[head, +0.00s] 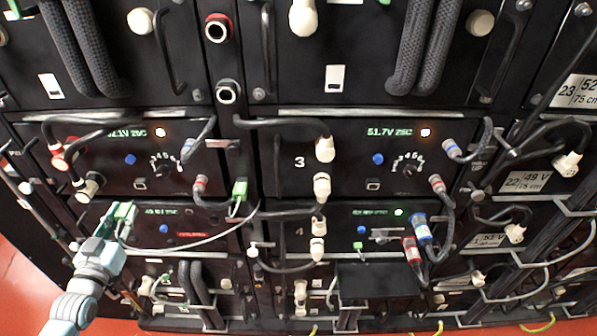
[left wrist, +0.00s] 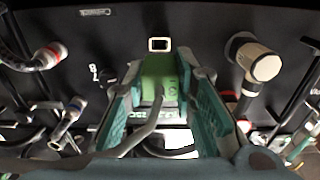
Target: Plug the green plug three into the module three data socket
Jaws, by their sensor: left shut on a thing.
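My left gripper (head: 120,218) is shut on a green plug (head: 123,211) in front of the lower left module. In the left wrist view the same plug (left wrist: 160,75) sits between the teal fingers of the left gripper (left wrist: 160,95), with a grey cable trailing from it. A white-rimmed rectangular socket (left wrist: 160,44) shows just past the plug's end; I cannot tell whether they touch. The module marked 3 (head: 299,162) is right of centre and has a small rectangular socket (head: 372,185) below its blue button. My right gripper is not in view.
Another green plug (head: 240,188) stands at the rack's middle, near the held plug's pale cable (head: 190,247). White connectors (head: 323,150) and thick black cables stick out around module 3. In the left wrist view a white connector (left wrist: 258,62) is close on the right.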

